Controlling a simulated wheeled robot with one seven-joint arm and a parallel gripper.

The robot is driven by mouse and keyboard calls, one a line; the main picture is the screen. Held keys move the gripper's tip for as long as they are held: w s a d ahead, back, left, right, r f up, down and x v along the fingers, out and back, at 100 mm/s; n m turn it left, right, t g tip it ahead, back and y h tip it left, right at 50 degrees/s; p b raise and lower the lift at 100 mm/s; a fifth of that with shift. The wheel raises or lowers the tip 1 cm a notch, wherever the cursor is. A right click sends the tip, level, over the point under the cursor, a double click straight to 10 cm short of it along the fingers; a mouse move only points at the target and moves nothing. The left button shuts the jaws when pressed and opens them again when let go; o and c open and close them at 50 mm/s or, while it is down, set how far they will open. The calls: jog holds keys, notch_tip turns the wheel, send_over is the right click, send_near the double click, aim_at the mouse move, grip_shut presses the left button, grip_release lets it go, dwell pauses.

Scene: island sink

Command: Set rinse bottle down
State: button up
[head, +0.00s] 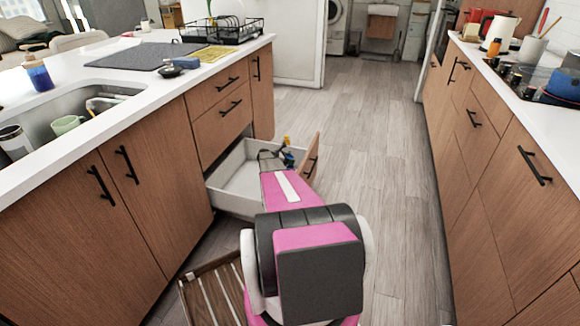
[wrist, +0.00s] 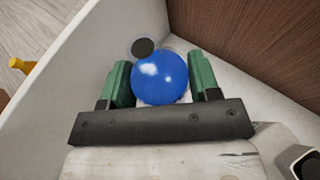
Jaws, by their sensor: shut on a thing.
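The rinse bottle shows in the wrist view as a rounded, glossy blue body (wrist: 160,80). My gripper (wrist: 161,70) is shut on it, with a green finger on each side. A small dark disc (wrist: 143,47) shows just beyond the blue body; I cannot tell whether it belongs to the bottle.
The drawer's wooden front (head: 312,157) stands out into the aisle. A lower slatted wooden piece (head: 215,292) is near my arm. The sink (head: 70,115) and another blue bottle (head: 39,76) are on the island. The floor (head: 370,180) to the right is clear.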

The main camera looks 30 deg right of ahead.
jog(key=shift+d+f, duration=0.3)
jog(key=shift+d, duration=0.15)
jog(key=shift+s+f, duration=0.1)
jog(key=shift+f, duration=1.8)
jog(key=shift+f, duration=0.1)
jog(key=o, duration=1.1)
jog(key=shift+f, duration=0.1)
jog(key=shift+r, duration=0.2)
jog(key=v, duration=1.2)
